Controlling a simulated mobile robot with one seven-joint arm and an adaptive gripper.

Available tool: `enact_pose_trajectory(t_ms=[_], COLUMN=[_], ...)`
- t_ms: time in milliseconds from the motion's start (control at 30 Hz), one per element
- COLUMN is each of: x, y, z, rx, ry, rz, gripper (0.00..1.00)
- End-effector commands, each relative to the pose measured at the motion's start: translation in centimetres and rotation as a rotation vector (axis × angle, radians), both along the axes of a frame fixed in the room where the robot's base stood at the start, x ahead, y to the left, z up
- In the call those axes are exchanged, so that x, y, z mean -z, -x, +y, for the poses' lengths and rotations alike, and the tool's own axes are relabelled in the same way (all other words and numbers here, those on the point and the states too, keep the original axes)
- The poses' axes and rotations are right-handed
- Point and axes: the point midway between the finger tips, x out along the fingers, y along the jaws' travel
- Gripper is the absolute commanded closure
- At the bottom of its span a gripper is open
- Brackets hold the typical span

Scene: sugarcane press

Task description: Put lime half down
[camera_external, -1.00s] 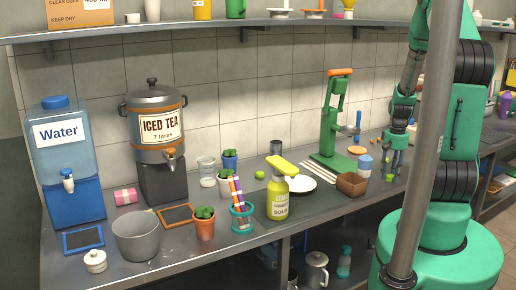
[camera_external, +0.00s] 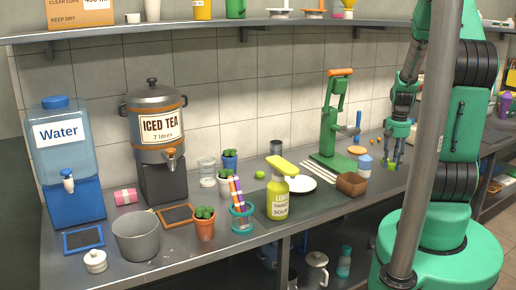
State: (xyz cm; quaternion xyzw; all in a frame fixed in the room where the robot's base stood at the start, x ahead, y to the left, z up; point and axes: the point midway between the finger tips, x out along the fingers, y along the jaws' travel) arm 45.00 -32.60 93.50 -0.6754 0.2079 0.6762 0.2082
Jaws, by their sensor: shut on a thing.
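A whole-looking lime (camera_external: 260,175) lies on the counter left of the white plate.
The blue-and-white jar (camera_external: 365,163) and a brown box (camera_external: 351,184) stand left of my gripper. A green press (camera_external: 330,130) stands behind them. Small orange pieces (camera_external: 378,141) lie behind.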

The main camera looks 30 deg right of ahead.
Motion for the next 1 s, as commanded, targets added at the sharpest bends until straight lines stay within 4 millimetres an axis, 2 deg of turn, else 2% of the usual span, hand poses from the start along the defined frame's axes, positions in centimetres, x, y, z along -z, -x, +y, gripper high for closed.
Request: enact_pose_trajectory(t_ms=[100,367,700,1000], x=[-2.7,-2.7,-2.7,-2.7], y=[-0.1,-1.9,-4.4,-5.5], z=[-0.1,3.9,11.5,18.8], rx=[0.000,-0.081,-0.231,-0.374], ry=[0.003,0.000,0.001,0.001], rz=[-0.004,0.000,0.000,-0.001], gripper=[0.84,0.84,0.84,0.84])
